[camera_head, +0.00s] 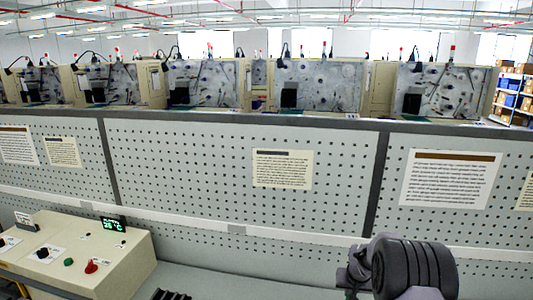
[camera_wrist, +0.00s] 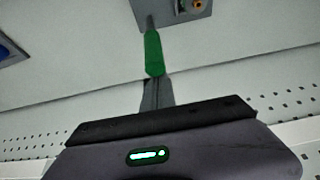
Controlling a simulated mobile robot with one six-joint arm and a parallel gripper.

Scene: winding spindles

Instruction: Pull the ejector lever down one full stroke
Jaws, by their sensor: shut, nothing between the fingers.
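The ejector lever appears in the wrist view as a dark rod with a green grip (camera_wrist: 153,52). It comes out of a grey bracket (camera_wrist: 183,10) that carries a small brass-coloured part at the top edge. My gripper (camera_wrist: 155,84) is shut and empty. Its fingertips are in line with the free end of the green grip; I cannot tell whether they touch it. In the head view the lever and my fingertips are not visible; only a dark arm part of mine shows at the lower right.
A pegboard panel (camera_head: 230,165) with paper notices spans the head view. A beige control box (camera_head: 120,262) with a red knob (camera_head: 91,267), a green button and a lit display stands at lower left. Machines line the back. A blue object (camera_wrist: 10,50) shows at the wrist view's left edge.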

